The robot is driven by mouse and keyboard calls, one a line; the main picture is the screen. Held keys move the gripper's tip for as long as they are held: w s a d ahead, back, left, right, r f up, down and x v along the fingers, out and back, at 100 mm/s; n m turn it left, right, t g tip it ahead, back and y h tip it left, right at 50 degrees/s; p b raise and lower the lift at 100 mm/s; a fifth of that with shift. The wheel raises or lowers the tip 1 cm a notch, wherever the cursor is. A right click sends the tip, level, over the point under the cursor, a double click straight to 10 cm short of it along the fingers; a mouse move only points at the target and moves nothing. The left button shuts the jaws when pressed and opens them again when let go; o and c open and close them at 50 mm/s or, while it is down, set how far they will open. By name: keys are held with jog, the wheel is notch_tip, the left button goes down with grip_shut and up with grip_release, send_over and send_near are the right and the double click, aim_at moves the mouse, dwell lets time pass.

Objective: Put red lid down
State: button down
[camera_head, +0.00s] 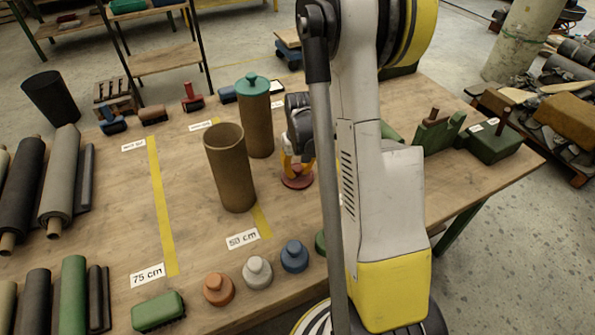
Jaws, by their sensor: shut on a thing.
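The red lid (297,181) is a round disc with a knob, right of the open brown tube and close to the tabletop. My gripper (294,164) is above it and shut on its knob. I cannot tell whether the lid touches the wood. My arm hides part of the gripper and the area to its right. The brown tube (229,170) stands upright with its top open. Behind it a second brown tube (258,130) stands upright with a teal lid (252,86) on top.
An orange lid (218,289), a grey lid (257,272) and a blue lid (294,257) sit along the table's front edge. A green brush (158,311) lies left of them. Dark and grey rolls (60,180) lie at left. Yellow tape (160,205) marks the wooden table (115,225).

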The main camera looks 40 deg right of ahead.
aim_at(299, 170)
jog(key=c, duration=1.2)
grip_release()
jog(key=shift+f, duration=0.15)
jog(key=shift+c, duration=0.2)
notch_tip(299, 170, up, 12)
jog(key=s+p, duration=0.1)
jog(key=p, duration=0.4)
jog(key=s+a+r+n+t, duration=0.1)
jog(key=s+a+r+t, duration=0.15)
jog(key=a+r, duration=0.8)
jog(key=s+a+r+n+t, duration=0.2)
jog(key=s+a+r+t, duration=0.1)
jog(key=s+a, duration=0.6)
jog(key=a+r, duration=0.1)
jog(key=a, duration=0.3)
jog(key=shift+n, duration=0.3)
jog(key=shift+t, duration=0.25)
